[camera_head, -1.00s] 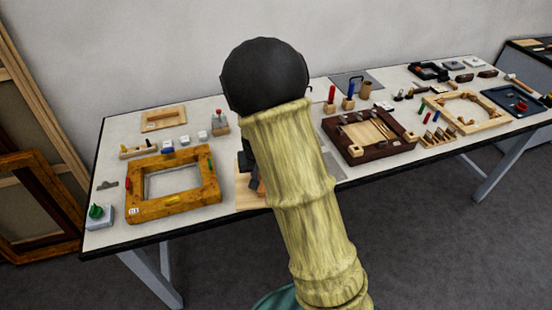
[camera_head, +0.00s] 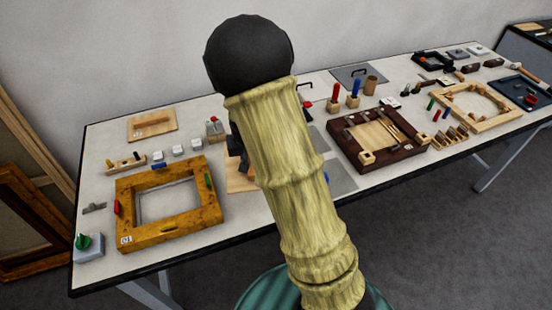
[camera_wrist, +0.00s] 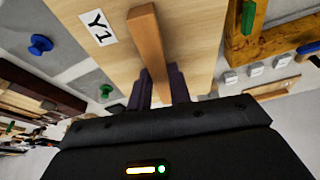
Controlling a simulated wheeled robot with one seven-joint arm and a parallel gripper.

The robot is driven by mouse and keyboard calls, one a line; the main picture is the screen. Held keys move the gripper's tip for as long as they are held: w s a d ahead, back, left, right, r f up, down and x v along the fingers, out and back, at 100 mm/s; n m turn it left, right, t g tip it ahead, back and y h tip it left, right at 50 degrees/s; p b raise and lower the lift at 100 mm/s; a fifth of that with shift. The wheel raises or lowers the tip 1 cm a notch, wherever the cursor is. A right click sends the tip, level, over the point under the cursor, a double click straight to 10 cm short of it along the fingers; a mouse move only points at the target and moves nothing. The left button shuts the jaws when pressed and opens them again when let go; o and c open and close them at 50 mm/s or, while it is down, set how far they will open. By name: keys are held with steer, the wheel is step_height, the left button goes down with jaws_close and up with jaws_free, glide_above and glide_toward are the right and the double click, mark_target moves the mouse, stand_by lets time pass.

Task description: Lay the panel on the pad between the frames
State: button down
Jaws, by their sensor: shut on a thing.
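My gripper (camera_wrist: 160,85) is shut on the wooden bar handle of a light wood panel (camera_wrist: 195,35) labelled Y1. In the head view my arm hides most of the panel (camera_head: 236,180) and gripper; the panel's left edge shows just right of the orange-brown frame (camera_head: 135,212). The dark brown frame (camera_head: 350,148) stands to the right. A grey pad (camera_head: 338,178) shows between the frames, partly behind my arm, with a blue knob (camera_head: 326,178) beside my arm. Whether the panel touches anything below is hidden.
Another wooden panel with a bar handle (camera_head: 152,124) lies at the back left. Small white blocks (camera_head: 179,150) and a red-topped item (camera_head: 214,128) stand near the orange-brown frame. Red and blue handled tools (camera_head: 354,93) stand behind the dark frame. A pale frame (camera_head: 480,105) lies farther right.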

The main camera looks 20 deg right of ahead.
steer(key=shift+w, duration=0.45)
steer(key=shift+r, duration=0.1)
steer(key=shift+s, duration=0.15)
steer(key=shift+w+a+f+b, duration=0.2)
steer(key=shift+f+b, duration=0.3)
steer(key=shift+b, duration=0.45)
steer(key=b, duration=0.1)
steer(key=n+b, duration=0.1)
steer(key=b, duration=0.1)
steer(key=shift+w+a+f+y, duration=0.15)
steer(key=shift+f+y, duration=0.15)
steer(key=shift+f, duration=0.1)
steer(key=b, duration=0.3)
steer(key=shift+w+d+n+b, duration=0.2)
steer(key=shift+n+b, duration=0.2)
steer(key=shift+d+r+b, duration=0.1)
steer(key=shift+r+b, duration=0.05)
steer(key=shift+b, duration=0.25)
steer(key=shift+w+r, duration=0.1)
steer(key=shift+r, duration=0.3)
